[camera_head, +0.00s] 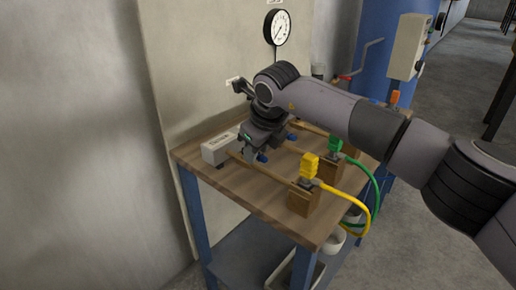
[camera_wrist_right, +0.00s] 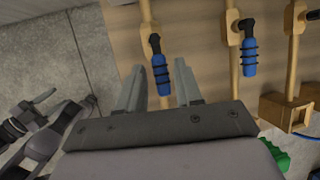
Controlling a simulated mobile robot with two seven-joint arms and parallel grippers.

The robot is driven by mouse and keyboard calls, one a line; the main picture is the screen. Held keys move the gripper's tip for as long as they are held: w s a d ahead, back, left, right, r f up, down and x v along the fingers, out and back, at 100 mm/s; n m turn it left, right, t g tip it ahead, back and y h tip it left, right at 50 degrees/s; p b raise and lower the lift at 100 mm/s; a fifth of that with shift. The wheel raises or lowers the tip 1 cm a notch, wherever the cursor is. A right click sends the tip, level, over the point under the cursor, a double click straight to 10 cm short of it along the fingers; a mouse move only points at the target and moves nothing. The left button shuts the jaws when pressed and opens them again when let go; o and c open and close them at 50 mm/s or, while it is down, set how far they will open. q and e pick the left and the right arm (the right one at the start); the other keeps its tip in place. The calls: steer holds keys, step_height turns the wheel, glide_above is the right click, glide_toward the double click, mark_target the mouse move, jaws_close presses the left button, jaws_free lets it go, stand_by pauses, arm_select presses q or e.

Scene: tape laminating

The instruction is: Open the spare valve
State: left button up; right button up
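Several wooden-coloured pipes with blue-handled valves run over the bench; I cannot tell by a readable label which valve is the spare one. In the wrist view, one blue valve handle (camera_wrist_right: 160,72) lies between the fingertips of my right gripper (camera_wrist_right: 160,80), with gaps on both sides. The gripper is open and no contact shows. In the head view, my right gripper (camera_head: 252,148) is low over the bench beside the white box (camera_head: 216,149), hiding part of the pipes.
The wooden bench (camera_head: 262,199) carries yellow (camera_head: 308,166) and green (camera_head: 335,144) hose connectors with hanging hoses. A gauge (camera_head: 278,27) is on the panel behind. A blue cylinder (camera_head: 380,40) stands behind right. Bare bench top is at the front left.

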stand_by(0.3)
steer(key=v, duration=0.7)
steer(key=shift+b, duration=0.35)
steer(key=shift+s, duration=0.15)
